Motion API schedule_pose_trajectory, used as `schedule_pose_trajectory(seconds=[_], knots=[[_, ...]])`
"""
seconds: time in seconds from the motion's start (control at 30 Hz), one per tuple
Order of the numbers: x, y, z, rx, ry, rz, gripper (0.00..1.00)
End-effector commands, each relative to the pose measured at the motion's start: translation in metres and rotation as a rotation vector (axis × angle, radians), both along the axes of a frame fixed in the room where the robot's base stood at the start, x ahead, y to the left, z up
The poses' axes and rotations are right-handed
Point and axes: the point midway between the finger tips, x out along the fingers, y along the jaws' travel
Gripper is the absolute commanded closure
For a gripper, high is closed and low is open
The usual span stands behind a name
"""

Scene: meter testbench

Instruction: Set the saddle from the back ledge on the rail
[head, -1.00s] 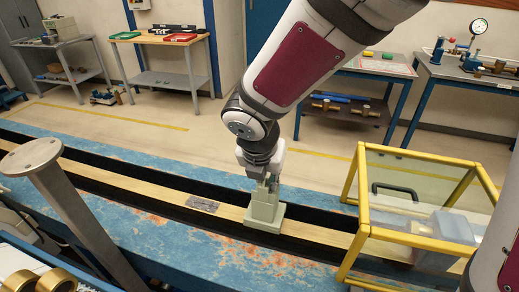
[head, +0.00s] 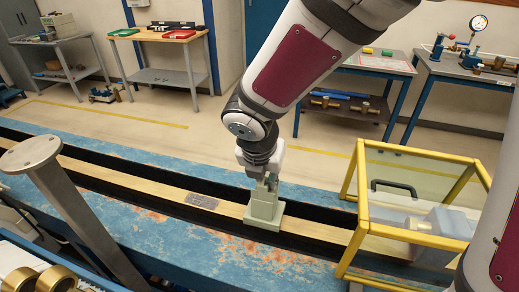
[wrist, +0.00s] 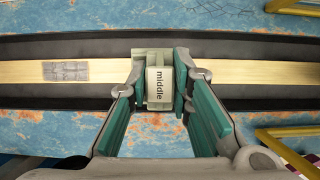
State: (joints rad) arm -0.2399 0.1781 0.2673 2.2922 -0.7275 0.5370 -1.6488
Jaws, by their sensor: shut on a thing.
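The saddle (head: 264,211) is a pale green block with a wide foot and a narrower upper part. In the wrist view the saddle (wrist: 159,98) shows a label reading "middle". It stands upright over the pale wooden rail (head: 130,182), between the rail's dark side strips. In the wrist view it spans the rail (wrist: 260,72) crosswise. My gripper (head: 266,184) points down and is shut on the saddle's upper part. In the wrist view its teal-padded fingers (wrist: 159,76) lie on either side of the saddle. The contact under the saddle's foot is hidden.
A grey marked plate (head: 201,201) lies on the rail left of the saddle. A yellow-framed clear guard box (head: 400,238) stands over the rail to the right. A grey post with a round top (head: 30,152) rises at the front left. The blue worn bench (head: 150,235) is bare near the saddle.

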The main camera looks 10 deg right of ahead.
Motion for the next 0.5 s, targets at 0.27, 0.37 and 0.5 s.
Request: schedule_pose_trajectory(seconds=[0.27, 0.37, 0.5], knots=[[0.0006, 0.0003, 0.0002, 0.0, -0.002, 0.0, 1.0], [0.0009, 0.0003, -0.0024, 0.0, -0.002, 0.0, 1.0], [0.0011, 0.0003, -0.0084, 0.001, -0.001, -0.001, 1.0]])
